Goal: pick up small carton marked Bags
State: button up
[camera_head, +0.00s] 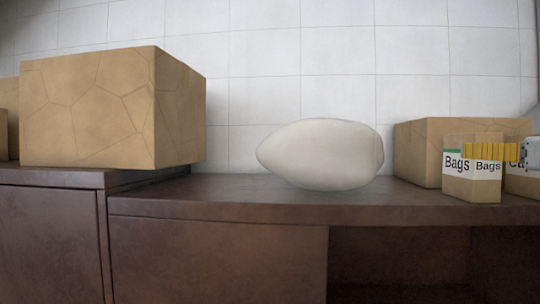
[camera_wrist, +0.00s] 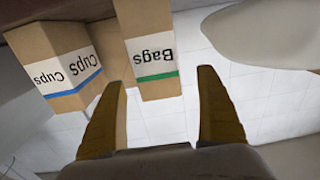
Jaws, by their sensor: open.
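The small carton marked Bags (camera_head: 472,188) stands upright on the dark brown counter near its right end, with a white label and a green stripe. My gripper (camera_head: 468,151) comes in from the right in the head view, and its yellow finger overlaps the carton's upper part. In the wrist view the Bags carton (camera_wrist: 153,58) appears upside down, beyond the open fingertips and roughly between them. The gripper (camera_wrist: 162,78) is open and empty. The head view does not show clearly whether a finger touches the carton.
A carton marked Cups (camera_wrist: 66,72) with a blue stripe stands beside the Bags carton. A larger box (camera_head: 418,150) is behind them. A pale rounded object (camera_head: 320,155) sits to the left on the counter (camera_head: 230,203). A big box (camera_head: 90,110) stands far left. A tiled wall is behind.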

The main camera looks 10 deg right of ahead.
jog(key=p+x, duration=0.2)
jog(key=x, duration=0.7)
jog(key=shift+d, duration=0.2)
jog(key=shift+s+a, duration=0.15)
jog(key=shift+s, duration=0.2)
jog(key=shift+c, duration=1)
jog(key=c, duration=1.3)
